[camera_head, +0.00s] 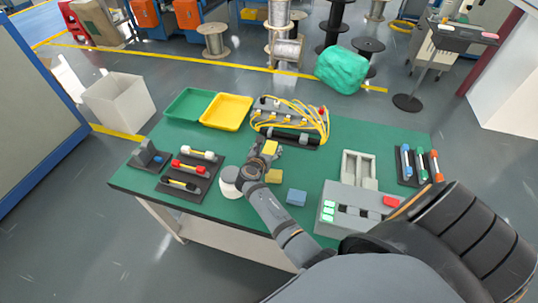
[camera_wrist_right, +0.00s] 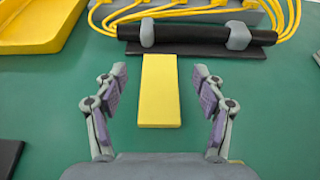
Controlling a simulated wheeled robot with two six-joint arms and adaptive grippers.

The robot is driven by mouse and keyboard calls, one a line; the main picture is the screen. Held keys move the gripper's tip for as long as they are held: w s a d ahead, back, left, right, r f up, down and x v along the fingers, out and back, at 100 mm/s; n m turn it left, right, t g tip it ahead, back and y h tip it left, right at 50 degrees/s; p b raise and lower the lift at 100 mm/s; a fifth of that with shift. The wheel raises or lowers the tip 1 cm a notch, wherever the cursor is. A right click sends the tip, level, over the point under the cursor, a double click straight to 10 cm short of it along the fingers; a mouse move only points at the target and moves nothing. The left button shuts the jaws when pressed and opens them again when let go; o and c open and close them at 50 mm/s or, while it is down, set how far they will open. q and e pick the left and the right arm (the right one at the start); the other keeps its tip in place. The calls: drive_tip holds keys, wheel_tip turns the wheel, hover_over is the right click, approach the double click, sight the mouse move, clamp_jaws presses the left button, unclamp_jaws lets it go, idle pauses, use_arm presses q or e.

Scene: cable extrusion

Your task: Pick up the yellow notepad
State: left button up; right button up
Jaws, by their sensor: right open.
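The yellow notepad (camera_head: 270,147) lies on the green table top, in front of the bundle of yellow cables. In the right wrist view the notepad (camera_wrist_right: 160,92) is a flat yellow rectangle with its long side pointing away from me. My right gripper (camera_head: 266,154) is over it, and in the wrist view its two fingers (camera_wrist_right: 160,88) are spread with one on each side of the pad. Green table shows between each finger and the pad. The gripper is open and empty. My left gripper is not in view.
A black bar in grey clips (camera_wrist_right: 195,35) lies just beyond the notepad. A yellow block (camera_head: 273,176) and a blue block (camera_head: 296,197) lie nearer me. A yellow tray (camera_head: 226,111) and a green tray (camera_head: 188,104) stand at the back left. A grey device (camera_head: 352,208) stands right.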

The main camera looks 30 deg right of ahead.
sight(271, 144)
drive_tip(key=b+x, duration=0.1)
drive_tip(key=x, duration=0.1)
drive_tip(key=b+x, duration=0.2)
drive_tip(key=shift+w+d+f, duration=0.15)
drive_tip(key=shift+w+f, duration=0.05)
drive_tip(key=shift+f, duration=0.2)
drive_tip(key=shift+w+d, duration=0.15)
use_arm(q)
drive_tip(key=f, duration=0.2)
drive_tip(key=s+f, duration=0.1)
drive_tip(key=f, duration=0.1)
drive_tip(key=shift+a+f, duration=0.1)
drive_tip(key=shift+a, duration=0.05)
use_arm(e)
drive_tip(key=shift+r, duration=0.2)
drive_tip(key=shift+c, duration=0.8)
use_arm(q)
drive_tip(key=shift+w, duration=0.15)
use_arm(e)
drive_tip(key=c, duration=1.2)
